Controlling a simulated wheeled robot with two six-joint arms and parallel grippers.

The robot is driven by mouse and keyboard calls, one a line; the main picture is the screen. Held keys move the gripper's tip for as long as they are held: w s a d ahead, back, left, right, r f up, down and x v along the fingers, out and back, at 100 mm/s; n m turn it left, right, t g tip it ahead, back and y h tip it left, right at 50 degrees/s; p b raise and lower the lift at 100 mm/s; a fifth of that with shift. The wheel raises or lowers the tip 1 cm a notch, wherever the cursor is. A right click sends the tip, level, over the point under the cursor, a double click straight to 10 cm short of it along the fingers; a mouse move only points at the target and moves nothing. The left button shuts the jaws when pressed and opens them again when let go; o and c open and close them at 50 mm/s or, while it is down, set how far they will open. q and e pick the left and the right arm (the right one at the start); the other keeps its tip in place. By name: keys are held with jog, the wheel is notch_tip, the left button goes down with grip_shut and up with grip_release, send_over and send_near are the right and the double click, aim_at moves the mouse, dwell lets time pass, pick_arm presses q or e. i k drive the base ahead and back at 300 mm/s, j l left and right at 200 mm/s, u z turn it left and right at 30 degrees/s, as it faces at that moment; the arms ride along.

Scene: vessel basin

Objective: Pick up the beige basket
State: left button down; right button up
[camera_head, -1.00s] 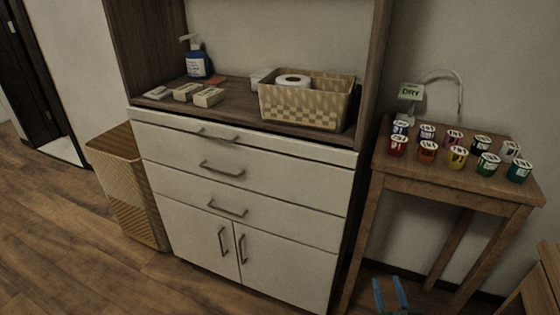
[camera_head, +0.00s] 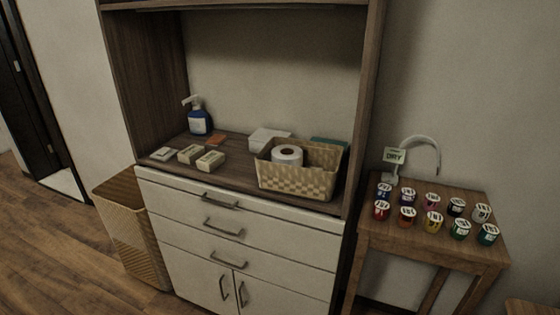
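A beige woven basket (camera_head: 297,180) with a checkered front stands upright on the wooden counter of the cabinet, near its right side panel. A white roll (camera_head: 287,154) sits inside it. A taller tan woven bin (camera_head: 132,232) stands on the floor left of the cabinet. Neither of my grippers shows in this view.
The counter (camera_head: 232,162) also holds a blue pump bottle (camera_head: 199,120), several small boxes (camera_head: 190,154) and a white box (camera_head: 268,138) behind the basket. Cabinet side panels and an upper shelf frame it. A wooden table (camera_head: 420,248) at right bears several colored cups (camera_head: 433,222).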

aim_at(303, 183)
jog(key=z, duration=0.4)
jog(key=i+j+z, duration=0.1)
jog(key=j+z, duration=1.3)
jog(key=j, duration=0.15)
